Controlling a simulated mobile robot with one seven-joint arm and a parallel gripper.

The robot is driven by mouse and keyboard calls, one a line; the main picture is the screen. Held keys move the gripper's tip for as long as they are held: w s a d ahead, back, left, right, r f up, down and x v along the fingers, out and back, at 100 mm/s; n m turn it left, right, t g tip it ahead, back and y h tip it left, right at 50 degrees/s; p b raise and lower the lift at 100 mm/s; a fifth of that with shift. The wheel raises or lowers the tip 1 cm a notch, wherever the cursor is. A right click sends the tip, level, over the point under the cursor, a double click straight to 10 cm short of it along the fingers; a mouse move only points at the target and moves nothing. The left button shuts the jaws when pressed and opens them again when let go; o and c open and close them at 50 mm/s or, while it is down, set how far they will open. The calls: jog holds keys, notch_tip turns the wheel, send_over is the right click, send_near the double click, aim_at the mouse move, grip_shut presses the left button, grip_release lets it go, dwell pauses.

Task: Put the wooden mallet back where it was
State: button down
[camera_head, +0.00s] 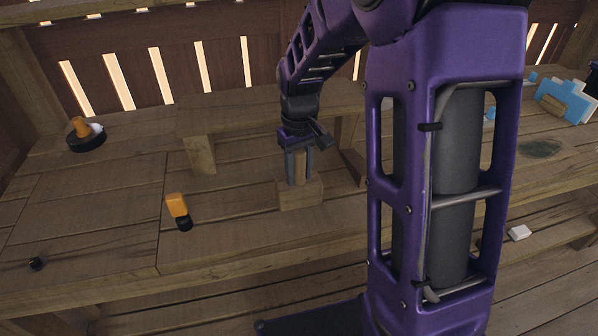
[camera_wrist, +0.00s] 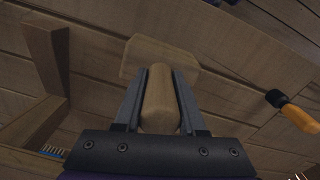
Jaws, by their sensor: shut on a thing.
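The wooden mallet (camera_head: 300,194) stands head down at the worktable (camera_head: 235,230), its block head low and its handle upright. I cannot tell whether the head touches the boards or hangs just above them. My gripper (camera_head: 299,168) points down and is shut on the handle. In the wrist view, my gripper's fingers (camera_wrist: 160,100) lie on both sides of the round handle, and the mallet's pale head (camera_wrist: 160,53) shows beyond the fingertips. The upper part of the handle is partly hidden between the fingers.
A raised wooden shelf (camera_head: 230,112) on legs stands just behind the mallet. An orange-handled tool (camera_head: 177,205) lies to the left. A black disc with an orange knob (camera_head: 85,138) sits at the back left. Blue and white pieces (camera_head: 566,98) stand at far right. The front-left boards are mostly clear.

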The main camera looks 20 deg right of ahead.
jog(key=shift+c, duration=2.4)
grip_release()
jog(key=shift+f, duration=0.1)
notch_tip(320, 180, up, 12)
jog(key=shift+r+p, duration=0.2)
jog(key=shift+p, duration=1)
